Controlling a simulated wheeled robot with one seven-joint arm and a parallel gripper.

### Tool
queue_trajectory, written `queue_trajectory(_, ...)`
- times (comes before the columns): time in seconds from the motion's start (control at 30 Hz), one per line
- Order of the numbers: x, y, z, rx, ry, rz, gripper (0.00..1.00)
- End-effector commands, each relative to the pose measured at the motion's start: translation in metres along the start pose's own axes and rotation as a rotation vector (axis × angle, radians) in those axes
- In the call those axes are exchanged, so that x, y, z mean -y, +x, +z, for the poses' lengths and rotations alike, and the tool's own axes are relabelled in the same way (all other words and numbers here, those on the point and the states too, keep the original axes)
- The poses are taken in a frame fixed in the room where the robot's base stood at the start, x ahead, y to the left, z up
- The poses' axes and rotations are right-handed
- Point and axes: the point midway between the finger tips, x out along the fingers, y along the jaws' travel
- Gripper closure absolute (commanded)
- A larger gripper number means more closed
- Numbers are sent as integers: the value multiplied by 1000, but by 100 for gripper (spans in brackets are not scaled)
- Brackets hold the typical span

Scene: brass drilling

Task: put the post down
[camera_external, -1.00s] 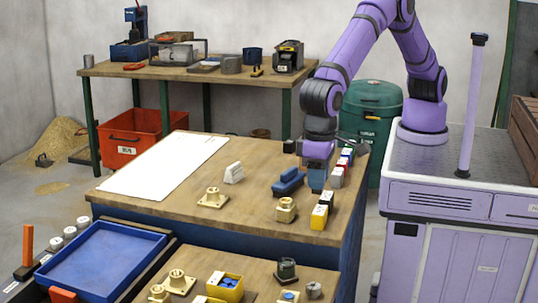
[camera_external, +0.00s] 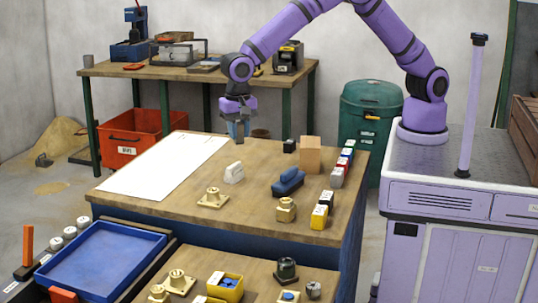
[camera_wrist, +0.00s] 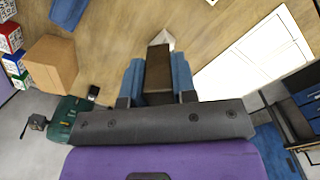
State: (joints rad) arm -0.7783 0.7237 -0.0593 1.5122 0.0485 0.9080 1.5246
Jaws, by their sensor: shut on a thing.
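My gripper (camera_external: 238,126) hangs above the back part of the wooden workbench (camera_external: 255,205), near the far right corner of the white sheet (camera_external: 165,165). In the wrist view its blue fingers are shut on a dark brown post (camera_wrist: 158,72), one finger on each side. In the external view the post (camera_external: 240,130) is a small dark shape at the fingers, mostly hidden. Whether its lower end touches the bench cannot be told.
A white block (camera_external: 233,173) stands nearer the front. A tan box (camera_external: 310,155), a small black block (camera_external: 289,146), a blue block (camera_external: 288,184) and a row of coloured blocks (camera_external: 337,177) are to the right. The white sheet is bare.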

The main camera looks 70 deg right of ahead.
Motion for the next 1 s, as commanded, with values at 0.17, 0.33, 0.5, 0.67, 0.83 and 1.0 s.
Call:
queue_trajectory(0.17,-19,-1,-86,0,198,0,100)
queue_trajectory(0.33,-46,0,-161,0,384,0,100)
queue_trajectory(0.5,-78,0,-225,1,557,-1,100)
queue_trajectory(0.67,-102,0,-263,1,665,-1,100)
queue_trajectory(0.83,-120,0,-289,1,744,-1,100)
queue_trajectory(1.0,-122,24,-291,2,752,2,100)
